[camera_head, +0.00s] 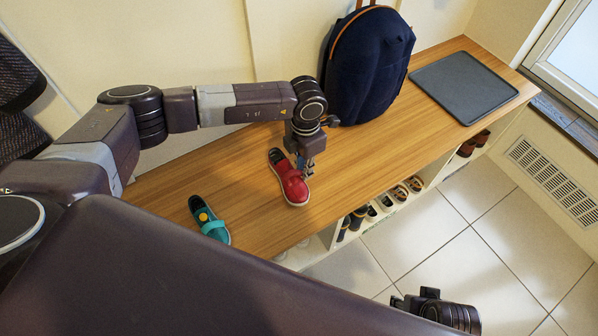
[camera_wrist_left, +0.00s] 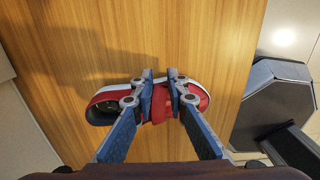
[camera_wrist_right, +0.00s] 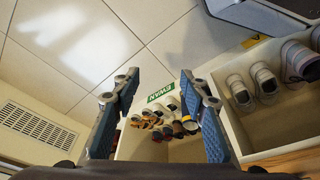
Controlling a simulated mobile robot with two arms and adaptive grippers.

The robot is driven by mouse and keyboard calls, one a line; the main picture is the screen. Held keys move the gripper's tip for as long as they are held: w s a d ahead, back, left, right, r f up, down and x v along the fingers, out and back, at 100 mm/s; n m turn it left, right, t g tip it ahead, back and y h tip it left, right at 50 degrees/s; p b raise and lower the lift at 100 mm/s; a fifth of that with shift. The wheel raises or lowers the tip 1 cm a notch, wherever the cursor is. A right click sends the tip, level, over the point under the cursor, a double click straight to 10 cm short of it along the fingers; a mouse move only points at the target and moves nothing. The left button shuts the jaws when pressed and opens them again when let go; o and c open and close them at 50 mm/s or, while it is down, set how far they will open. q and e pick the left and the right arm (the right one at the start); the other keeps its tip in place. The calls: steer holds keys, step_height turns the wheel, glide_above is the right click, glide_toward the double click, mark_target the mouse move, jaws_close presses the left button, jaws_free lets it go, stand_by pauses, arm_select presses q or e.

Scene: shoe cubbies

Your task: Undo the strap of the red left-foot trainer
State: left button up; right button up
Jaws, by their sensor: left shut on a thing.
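The red trainer (camera_head: 291,188) lies on the wooden bench top, its sole edge white. In the left wrist view the trainer (camera_wrist_left: 203,98) lies crosswise under my left gripper (camera_wrist_left: 160,80), its dark opening to the left. My left gripper also shows in the head view (camera_head: 303,170), over the shoe. Its fingers are close together on the red strap (camera_wrist_left: 159,108), with the strap between them. The fingers hide part of the strap, so I cannot tell whether its end is loose. My right gripper (camera_wrist_right: 160,78) is open and empty, away from the bench over the floor side.
A teal shoe (camera_head: 213,229) lies left of the trainer on the bench (camera_head: 345,170). A navy backpack (camera_head: 368,70) stands behind, against the wall. A grey mat (camera_head: 462,87) lies at the right end. Cubbies below hold several shoes (camera_head: 387,200). The tiled floor (camera_head: 470,250) is clear.

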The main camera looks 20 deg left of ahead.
arm_select(q)
steer(key=shift+r, duration=0.2)
arm_select(e)
steer(key=shift+f, duration=0.6)
arm_select(q)
steer(key=shift+r, duration=0.1)
arm_select(e)
steer(key=shift+w, duration=0.2)
